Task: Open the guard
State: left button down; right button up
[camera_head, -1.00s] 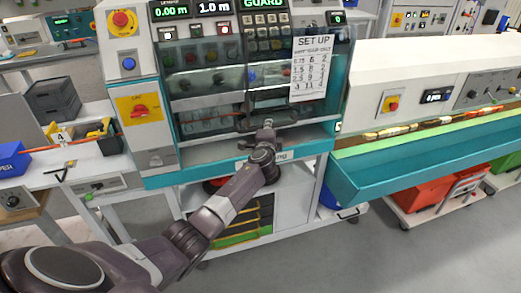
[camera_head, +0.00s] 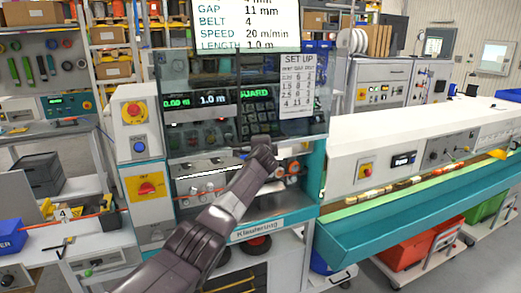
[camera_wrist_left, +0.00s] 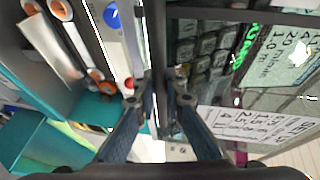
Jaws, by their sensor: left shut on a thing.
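The guard (camera_head: 262,68) is a tinted see-through panel on the front of the teal and white machine, with a paper SET UP sheet (camera_head: 298,85) on it. It stands raised, and rollers (camera_head: 205,187) show in the opening below its lower edge. My left gripper (camera_head: 264,153) is at the guard's lower edge, its fingertips partly hidden by the wrist. In the left wrist view my left gripper (camera_wrist_left: 158,98) is shut on the dark bar (camera_wrist_left: 155,55) along the guard's edge. My right gripper is not in view.
A red knob on a yellow plate (camera_head: 147,188) and a red emergency button (camera_head: 134,112) sit left of the opening. A long teal trough (camera_head: 400,215) adjoins on the right. A side table with a numbered 4 marker (camera_head: 63,214) stands at the left.

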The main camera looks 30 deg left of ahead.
pick_arm(q)
jog(key=shift+r, duration=0.75)
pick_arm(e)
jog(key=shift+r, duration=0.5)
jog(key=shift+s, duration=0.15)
pick_arm(q)
jog(key=c, duration=2)
grip_release()
jog(key=shift+o, duration=0.2)
jog(key=shift+f, duration=0.1)
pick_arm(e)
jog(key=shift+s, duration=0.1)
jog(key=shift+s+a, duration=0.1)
pick_arm(q)
jog(key=shift+s, duration=0.1)
jog(key=v, duration=1.1)
jog(key=shift+s+d, duration=0.15)
jog(key=shift+s, duration=0.25)
